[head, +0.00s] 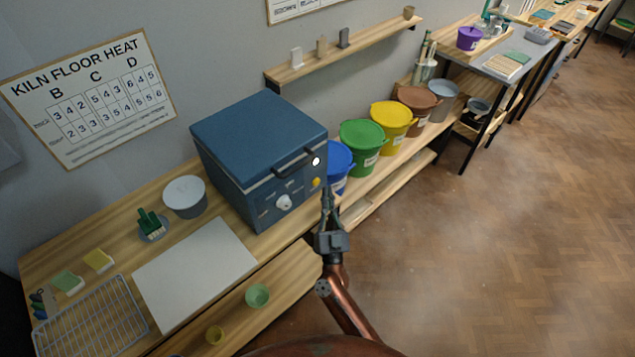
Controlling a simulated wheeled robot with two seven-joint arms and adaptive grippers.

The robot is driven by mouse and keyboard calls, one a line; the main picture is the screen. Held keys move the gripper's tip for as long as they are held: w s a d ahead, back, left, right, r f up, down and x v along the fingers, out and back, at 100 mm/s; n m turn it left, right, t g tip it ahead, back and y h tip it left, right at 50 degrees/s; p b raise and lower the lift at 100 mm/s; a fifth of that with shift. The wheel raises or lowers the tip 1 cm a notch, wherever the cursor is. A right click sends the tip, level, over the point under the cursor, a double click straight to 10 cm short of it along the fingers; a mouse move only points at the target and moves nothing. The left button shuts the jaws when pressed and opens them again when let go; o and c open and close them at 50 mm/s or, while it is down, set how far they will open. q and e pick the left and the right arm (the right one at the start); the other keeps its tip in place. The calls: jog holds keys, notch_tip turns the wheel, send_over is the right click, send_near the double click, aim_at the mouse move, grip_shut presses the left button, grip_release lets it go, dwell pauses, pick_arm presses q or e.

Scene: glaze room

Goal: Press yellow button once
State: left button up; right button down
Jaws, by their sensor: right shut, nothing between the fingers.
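The yellow button (316,182) is a small round knob on the front panel of the blue kiln-like box (262,135), near its right edge. A white round button (316,161) sits above it and a larger white dial (284,202) sits lower left. My right gripper (327,192) is shut and empty, pointing up, just right of and slightly below the yellow button in the picture. A small gap shows between the fingertips and the button; I cannot tell the depth between them. My left gripper is out of view.
A white board (195,272), a wire rack (90,318) and a grey-white bucket (185,196) are on the bench left of the box. Blue, green (362,142), yellow (391,121) and brown buckets stand to its right. The wooden floor (500,250) at right is clear.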

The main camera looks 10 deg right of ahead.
jog(key=s+d, duration=0.1)
jog(key=s+d+p, duration=0.1)
jog(key=s, duration=0.1)
jog(key=shift+s, duration=0.2)
jog(key=shift+a, duration=0.1)
dwell(0.7)
